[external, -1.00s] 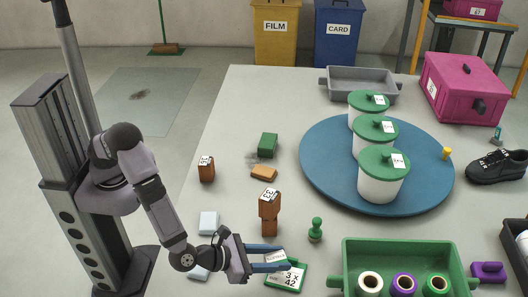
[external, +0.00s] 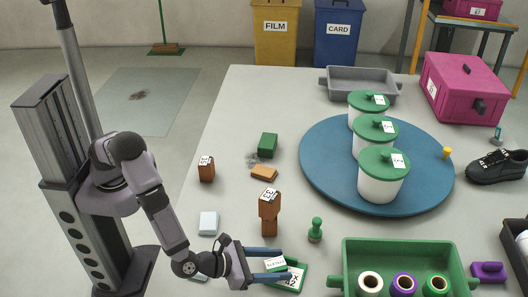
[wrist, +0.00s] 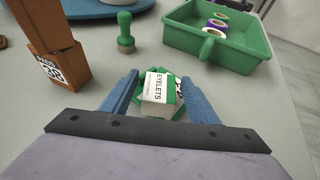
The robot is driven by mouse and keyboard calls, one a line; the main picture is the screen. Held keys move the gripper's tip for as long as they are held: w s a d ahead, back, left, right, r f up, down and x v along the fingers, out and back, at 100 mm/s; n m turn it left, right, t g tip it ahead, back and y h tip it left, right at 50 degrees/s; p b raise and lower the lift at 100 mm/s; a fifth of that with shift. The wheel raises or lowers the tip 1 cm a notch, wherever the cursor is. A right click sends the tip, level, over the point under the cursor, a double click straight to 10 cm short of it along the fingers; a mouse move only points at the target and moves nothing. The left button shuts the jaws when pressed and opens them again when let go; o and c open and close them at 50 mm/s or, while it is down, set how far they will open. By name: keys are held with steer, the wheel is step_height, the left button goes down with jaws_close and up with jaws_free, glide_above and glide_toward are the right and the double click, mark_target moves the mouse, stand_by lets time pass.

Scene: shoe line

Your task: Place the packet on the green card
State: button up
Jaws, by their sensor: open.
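The packet (external: 275,264) is small and white with a green band. The wrist view shows its EYELETS label (wrist: 158,88). It lies over the left part of the green card (external: 297,272) and appears to rest on it. The card's printed white patch stays partly visible, and its green edge shows around the packet in the wrist view (wrist: 144,103). My gripper (external: 289,264) is open, with one blue finger on each side of the packet. In the wrist view a gap shows between packet and right finger; contact on the left is unclear.
A green pawn-shaped piece (external: 315,231) and stacked brown blocks (external: 269,213) stand behind the card. A green tray (external: 400,250) with several spools is to the right. A pale blue block (external: 208,223) lies to the left. A blue round board (external: 330,180) with white tubs is farther back.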

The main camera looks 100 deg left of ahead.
steer(key=shift+r, duration=0.1)
steer(key=shift+r, duration=0.15)
steer(key=p+v, duration=0.1)
steer(key=v, duration=1.1)
steer(key=shift+a, duration=0.1)
